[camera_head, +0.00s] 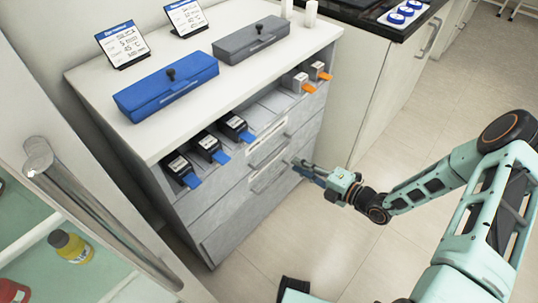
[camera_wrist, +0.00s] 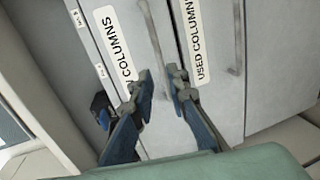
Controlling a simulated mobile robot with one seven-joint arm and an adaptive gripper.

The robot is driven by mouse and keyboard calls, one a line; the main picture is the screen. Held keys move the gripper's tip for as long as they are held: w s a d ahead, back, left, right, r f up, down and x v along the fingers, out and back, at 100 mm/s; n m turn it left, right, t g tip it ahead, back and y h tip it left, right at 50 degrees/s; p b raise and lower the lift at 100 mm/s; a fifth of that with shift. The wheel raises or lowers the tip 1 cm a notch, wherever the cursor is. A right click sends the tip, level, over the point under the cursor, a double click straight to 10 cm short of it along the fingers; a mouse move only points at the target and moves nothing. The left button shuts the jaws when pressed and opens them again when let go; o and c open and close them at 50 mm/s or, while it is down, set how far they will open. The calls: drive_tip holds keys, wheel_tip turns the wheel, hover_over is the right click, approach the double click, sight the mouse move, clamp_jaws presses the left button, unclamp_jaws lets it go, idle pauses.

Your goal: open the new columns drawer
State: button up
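The new columns drawer is the upper of two labelled grey drawers in the cabinet. Its front (camera_head: 225,180) looks shut in the head view. In the wrist view its label (camera_wrist: 115,45) is partly hidden by a finger. Its bar handle (camera_wrist: 152,42) runs down between my fingers in that view. My gripper (camera_wrist: 161,80) is open, with one fingertip on each side of the handle's near end; I cannot tell whether they touch it. In the head view my gripper (camera_head: 305,168) is close to the drawer fronts at the handles' right end.
The used columns drawer (camera_wrist: 213,100), with its own handle (camera_wrist: 238,40), lies just below and looks shut. Above are dark column boxes with blue tabs (camera_head: 208,146) in open slots. A blue case (camera_head: 165,88) and grey case (camera_head: 250,40) stand on top. Floor (camera_head: 330,225) is clear in front.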

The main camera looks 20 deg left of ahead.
sight(276, 153)
drive_tip(key=b+x, duration=0.2)
drive_tip(key=x, duration=0.8)
drive_tip(key=shift+w+a, duration=0.25)
drive_tip(key=shift+a, duration=0.05)
drive_tip(key=shift+c, duration=0.4)
clamp_jaws()
drive_tip(key=shift+d, duration=0.1)
